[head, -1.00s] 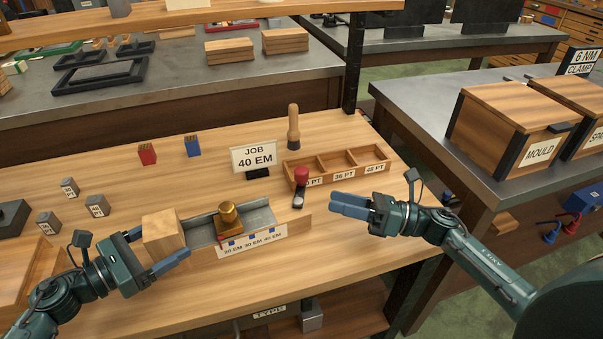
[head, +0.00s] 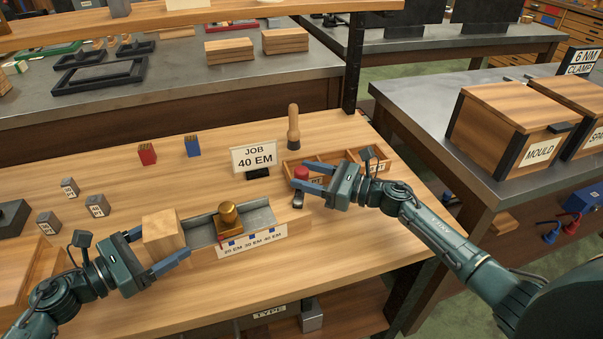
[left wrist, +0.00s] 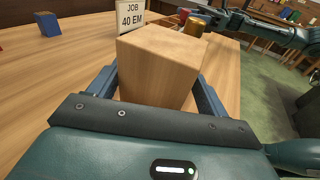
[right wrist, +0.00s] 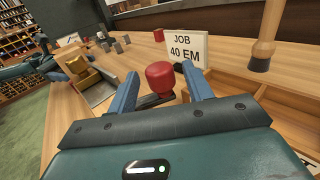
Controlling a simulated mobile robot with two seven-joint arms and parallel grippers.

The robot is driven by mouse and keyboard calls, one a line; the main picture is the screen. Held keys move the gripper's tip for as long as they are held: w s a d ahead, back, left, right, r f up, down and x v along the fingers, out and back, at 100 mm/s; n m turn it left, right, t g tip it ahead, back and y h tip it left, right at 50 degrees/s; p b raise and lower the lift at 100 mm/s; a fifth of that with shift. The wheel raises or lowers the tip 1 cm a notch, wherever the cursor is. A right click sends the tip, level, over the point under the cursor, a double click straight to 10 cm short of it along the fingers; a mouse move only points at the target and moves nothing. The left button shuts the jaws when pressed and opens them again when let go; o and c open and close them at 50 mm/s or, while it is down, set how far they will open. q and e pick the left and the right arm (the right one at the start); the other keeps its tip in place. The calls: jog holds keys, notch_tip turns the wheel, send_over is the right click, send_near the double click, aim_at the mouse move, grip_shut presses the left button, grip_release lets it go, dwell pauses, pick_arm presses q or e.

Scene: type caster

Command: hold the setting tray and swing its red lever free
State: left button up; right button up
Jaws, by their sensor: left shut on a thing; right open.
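The setting tray (head: 262,217) is a grey metal channel on the wooden bench, with a wooden block (head: 163,233) at its left end and a brass slider (head: 229,219) on it. My left gripper (head: 155,250) is shut on the wooden block, which also shows between the fingers in the left wrist view (left wrist: 160,65). The red lever knob (head: 301,173) stands at the tray's right end on a dark arm. My right gripper (head: 304,179) is open with its fingers on either side of the knob. In the right wrist view the red knob (right wrist: 160,76) sits between the open fingers, contact unclear.
A JOB 40 EM sign (head: 254,158) and a wooden compartment box (head: 333,158) stand just behind the lever. A wooden-handled tool (head: 293,128) stands upright behind them. Small grey blocks (head: 70,187) lie at left. The bench front right is clear.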

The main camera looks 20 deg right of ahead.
jog(key=shift+x, duration=0.9)
jog(key=shift+c, duration=0.2)
jog(key=c, duration=0.9)
jog(key=shift+o, duration=0.2)
jog(key=shift+s, duration=0.1)
